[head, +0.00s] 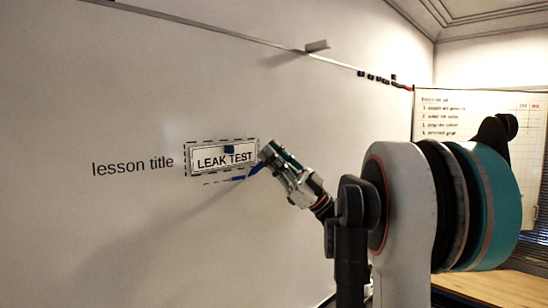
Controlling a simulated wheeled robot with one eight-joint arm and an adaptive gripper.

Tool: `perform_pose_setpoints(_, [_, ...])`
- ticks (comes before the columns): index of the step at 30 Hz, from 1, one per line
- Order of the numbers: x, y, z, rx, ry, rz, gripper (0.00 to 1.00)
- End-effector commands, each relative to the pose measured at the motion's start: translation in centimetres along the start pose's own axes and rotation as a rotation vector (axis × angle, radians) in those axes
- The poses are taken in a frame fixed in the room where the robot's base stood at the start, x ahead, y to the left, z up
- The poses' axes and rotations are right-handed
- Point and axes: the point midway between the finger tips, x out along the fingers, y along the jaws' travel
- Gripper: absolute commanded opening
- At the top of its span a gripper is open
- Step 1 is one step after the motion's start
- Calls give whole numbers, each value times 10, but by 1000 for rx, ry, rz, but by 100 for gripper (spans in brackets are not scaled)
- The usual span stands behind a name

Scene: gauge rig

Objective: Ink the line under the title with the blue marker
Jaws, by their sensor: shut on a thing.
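A white wall or board (90,100) carries the printed words "lesson title" (133,167). To their right is a title card (221,159) reading "LEAK TEST", inside a dashed frame, with a small blue piece at its upper middle. Below the card a thin line (214,182) runs; a blue stretch shows toward its right end. My gripper (266,157) is just right of the card's lower right corner, shut on the blue marker (255,169). The marker's tip points left and down toward the line. Whether it touches the board cannot be told.
A rail (230,32) runs along the top of the board, with several small dark items (375,76) at its right. A paper chart (470,115) hangs on the right. A wooden surface (495,287) is at lower right.

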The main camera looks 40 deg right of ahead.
Motion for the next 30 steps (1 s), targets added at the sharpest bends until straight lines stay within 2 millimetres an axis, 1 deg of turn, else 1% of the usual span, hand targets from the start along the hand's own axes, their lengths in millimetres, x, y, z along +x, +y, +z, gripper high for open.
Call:
perform_pose_setpoints(9, [13,-24,0,2,1,-2,0])
perform_pose_setpoints(17, [17,-31,0,1,0,-1,0])
perform_pose_setpoints(30, [34,-59,1,2,0,-1,0])
